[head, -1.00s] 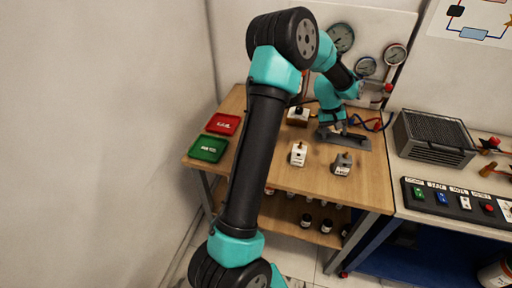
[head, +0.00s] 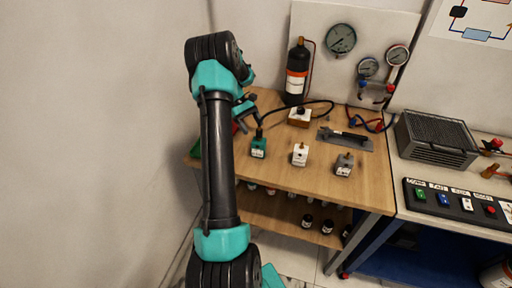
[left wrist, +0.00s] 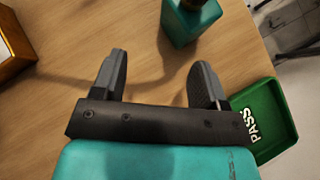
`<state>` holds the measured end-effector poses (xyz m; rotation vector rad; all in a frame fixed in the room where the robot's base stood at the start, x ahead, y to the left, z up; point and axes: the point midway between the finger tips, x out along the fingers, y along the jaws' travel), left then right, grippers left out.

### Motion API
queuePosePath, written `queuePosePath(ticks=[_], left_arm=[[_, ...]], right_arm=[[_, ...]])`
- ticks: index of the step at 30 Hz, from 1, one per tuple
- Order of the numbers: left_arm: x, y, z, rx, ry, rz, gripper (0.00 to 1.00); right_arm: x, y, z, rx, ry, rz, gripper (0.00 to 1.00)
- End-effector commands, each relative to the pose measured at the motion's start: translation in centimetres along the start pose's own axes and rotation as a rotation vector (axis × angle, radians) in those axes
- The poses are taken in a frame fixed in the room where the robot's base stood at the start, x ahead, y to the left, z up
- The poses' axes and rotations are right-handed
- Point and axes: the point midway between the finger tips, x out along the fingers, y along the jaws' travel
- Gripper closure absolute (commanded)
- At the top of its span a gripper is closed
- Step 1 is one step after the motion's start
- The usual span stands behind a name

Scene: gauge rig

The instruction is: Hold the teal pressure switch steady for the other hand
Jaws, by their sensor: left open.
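The teal pressure switch (head: 258,150) stands upright on the wooden bench in the head view, left of a white switch (head: 300,155) and a grey switch (head: 344,164). In the left wrist view the teal switch (left wrist: 190,24) is at the top edge, its upper part cut off. My left gripper (head: 244,117) is just behind and to the left of it in the head view, partly hidden by my arm. In the left wrist view the gripper (left wrist: 161,62) has its fingers wide apart with bare bench between them. The switch is beyond the fingertips, apart from them. My right gripper is not in view.
A green tray marked PASS (left wrist: 268,122) lies close to one finger in the left wrist view. A brown block (head: 299,117), a black cylinder (head: 296,75) and a grey plate (head: 345,140) are farther back. The front right of the bench (head: 365,192) is clear.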

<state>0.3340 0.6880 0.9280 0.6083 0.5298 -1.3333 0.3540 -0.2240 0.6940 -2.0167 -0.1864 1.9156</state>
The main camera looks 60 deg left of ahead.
Motion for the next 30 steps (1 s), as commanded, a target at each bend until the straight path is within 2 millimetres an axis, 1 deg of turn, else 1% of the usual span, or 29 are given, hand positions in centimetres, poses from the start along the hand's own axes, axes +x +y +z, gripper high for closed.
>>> queuePosePath(ticks=[1,3,6,8,23,26,30], left_arm=[[-0.4,-1.0,-0.4,-0.045,-0.043,0.02,0.33],[-0.7,-1.9,-0.5,-0.099,-0.11,0.044,0.33],[-0.9,-2.7,-0.4,-0.154,-0.183,0.067,0.33],[-1.0,-2.9,-0.4,-0.172,-0.211,0.076,0.33],[-0.8,-3.0,-0.2,-0.185,-0.23,0.081,0.33],[-0.4,-3.0,-0.1,-0.184,-0.23,0.08,0.33],[0.8,-2.9,0.1,-0.184,-0.231,0.08,0.33]], right_arm=[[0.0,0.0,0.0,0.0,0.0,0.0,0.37],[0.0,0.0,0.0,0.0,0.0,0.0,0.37],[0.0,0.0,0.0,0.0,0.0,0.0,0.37],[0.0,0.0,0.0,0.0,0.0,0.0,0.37],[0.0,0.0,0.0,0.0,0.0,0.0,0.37],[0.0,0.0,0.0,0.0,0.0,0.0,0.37],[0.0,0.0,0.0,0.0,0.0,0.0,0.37]])
